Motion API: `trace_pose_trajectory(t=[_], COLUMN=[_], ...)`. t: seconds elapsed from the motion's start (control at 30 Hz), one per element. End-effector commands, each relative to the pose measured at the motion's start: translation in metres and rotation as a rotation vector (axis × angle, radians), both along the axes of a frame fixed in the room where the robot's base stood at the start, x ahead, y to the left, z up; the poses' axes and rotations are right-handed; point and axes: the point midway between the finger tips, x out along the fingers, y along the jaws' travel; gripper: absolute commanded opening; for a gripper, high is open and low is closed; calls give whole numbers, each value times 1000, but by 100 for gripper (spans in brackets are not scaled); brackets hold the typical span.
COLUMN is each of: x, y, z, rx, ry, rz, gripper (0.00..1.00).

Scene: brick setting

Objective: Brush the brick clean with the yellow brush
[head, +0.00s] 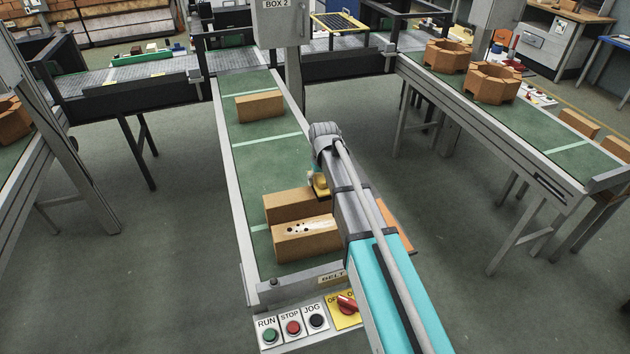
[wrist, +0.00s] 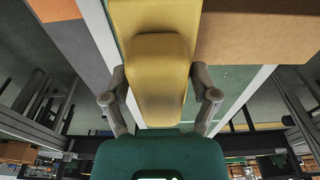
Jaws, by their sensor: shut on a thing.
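My gripper (wrist: 160,100) is shut on the yellow brush (wrist: 155,70), with one finger on each side of it. In the head view the brush (head: 320,185) shows only partly beside my arm, above the belt, close to the bricks. The brick (head: 318,241) at the near end of the belt has a pale patch and several dark specks on its top. A second brick (head: 284,207) lies just behind it with no marks that I can see. A brown brick face (wrist: 255,38) shows at the right in the wrist view. The brush's working side is hidden, so contact cannot be told.
The green belt (head: 262,157) carries another brick (head: 260,106) farther back. A control panel (head: 293,325) with buttons and a red switch is at the near end. An orange-brown thing (head: 398,228) shows behind my arm. A conveyor with hollow blocks (head: 493,84) stands right.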

Motion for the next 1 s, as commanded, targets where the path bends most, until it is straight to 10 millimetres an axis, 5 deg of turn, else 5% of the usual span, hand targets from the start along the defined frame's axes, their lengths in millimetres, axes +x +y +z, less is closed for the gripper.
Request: trace_pose_trajectory(t=[0.57, 1.0], x=[2, 2], y=[-7, -7], z=[2, 31], rx=[1, 1], ry=[0, 0], rz=[1, 0], gripper=[38, 38])
